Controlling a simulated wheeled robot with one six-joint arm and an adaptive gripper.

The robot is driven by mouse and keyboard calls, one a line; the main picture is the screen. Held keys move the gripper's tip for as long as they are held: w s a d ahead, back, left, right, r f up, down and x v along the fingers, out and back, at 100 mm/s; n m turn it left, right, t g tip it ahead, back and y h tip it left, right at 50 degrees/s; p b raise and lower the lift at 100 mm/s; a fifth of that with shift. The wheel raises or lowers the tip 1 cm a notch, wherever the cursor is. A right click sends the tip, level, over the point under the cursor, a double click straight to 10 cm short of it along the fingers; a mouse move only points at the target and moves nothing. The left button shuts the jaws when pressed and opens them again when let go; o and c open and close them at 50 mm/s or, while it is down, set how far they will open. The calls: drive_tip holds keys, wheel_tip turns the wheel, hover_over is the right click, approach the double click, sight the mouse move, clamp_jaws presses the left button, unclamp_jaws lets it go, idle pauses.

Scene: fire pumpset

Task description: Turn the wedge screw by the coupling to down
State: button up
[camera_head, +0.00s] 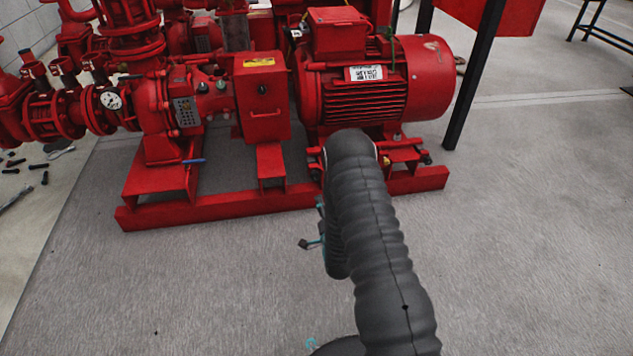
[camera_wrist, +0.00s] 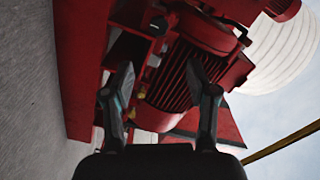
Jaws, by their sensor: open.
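The red coupling guard (camera_head: 262,98) stands between the pump and the finned red motor (camera_head: 365,75). A wedge screw by it cannot be made out clearly in the head view, where my arm covers part of the motor's foot. In the wrist view, my gripper (camera_wrist: 160,68) is open and empty, its two fingers apart in front of the motor (camera_wrist: 172,88). A small dark round part (camera_wrist: 158,26) shows above the fingers near the base beam; I cannot tell whether it is the wedge screw.
The red base frame (camera_head: 215,207) runs along the front of the pumpset. A black post (camera_head: 473,80) stands right of the motor. Dark loose tools (camera_head: 15,200) lie on the floor at far left. The grey floor in front is clear.

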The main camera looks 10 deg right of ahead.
sight(315, 177)
drive_tip(key=w, duration=0.6)
drive_tip(key=w+b, duration=0.1)
drive_tip(key=w, duration=0.6)
drive_tip(key=shift+w+f, duration=0.2)
drive_tip(key=shift+w, duration=0.05)
clamp_jaws()
